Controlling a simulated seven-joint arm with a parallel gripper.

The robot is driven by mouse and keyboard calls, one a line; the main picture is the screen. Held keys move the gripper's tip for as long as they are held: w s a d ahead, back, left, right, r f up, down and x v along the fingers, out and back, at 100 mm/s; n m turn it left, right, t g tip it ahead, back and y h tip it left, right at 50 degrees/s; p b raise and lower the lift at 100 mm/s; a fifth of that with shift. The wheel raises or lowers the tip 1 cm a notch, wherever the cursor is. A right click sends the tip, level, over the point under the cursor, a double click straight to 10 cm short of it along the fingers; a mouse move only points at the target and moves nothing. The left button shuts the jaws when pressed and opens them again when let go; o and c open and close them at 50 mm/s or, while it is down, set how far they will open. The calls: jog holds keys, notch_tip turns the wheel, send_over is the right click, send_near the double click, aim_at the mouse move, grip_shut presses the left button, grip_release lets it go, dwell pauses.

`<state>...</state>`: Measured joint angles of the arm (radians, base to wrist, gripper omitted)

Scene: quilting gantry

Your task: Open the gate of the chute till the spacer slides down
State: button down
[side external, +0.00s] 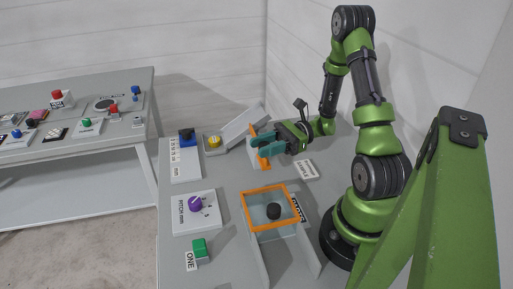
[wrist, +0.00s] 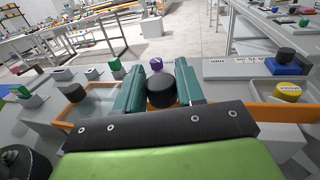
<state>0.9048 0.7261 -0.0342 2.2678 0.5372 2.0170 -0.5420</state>
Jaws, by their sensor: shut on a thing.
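The chute (side external: 245,126) is a sloping grey channel at the back of the bench in the side view. Orange parts of its gate (side external: 254,131) show around my gripper (side external: 268,148); in the wrist view the gate is an orange bar (wrist: 270,112). My gripper (wrist: 160,88) is shut on a black round knob (wrist: 161,90), with a teal finger on each side.
A purple dial (side external: 195,204) and a green button (side external: 199,247) are at the front left. A small white label plate (side external: 305,169) lies right of my gripper.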

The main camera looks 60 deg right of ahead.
jog(key=shift+s+a, duration=0.4)
jog(key=shift+s, duration=0.05)
jog(key=c, duration=0.8)
grip_release()
jog(key=shift+d, duration=0.1)
jog(key=shift+s+d, duration=0.15)
jog(key=shift+d, duration=0.15)
jog(key=v, duration=1.6)
jog(key=shift+s+f, duration=0.1)
jog(key=shift+s, duration=0.05)
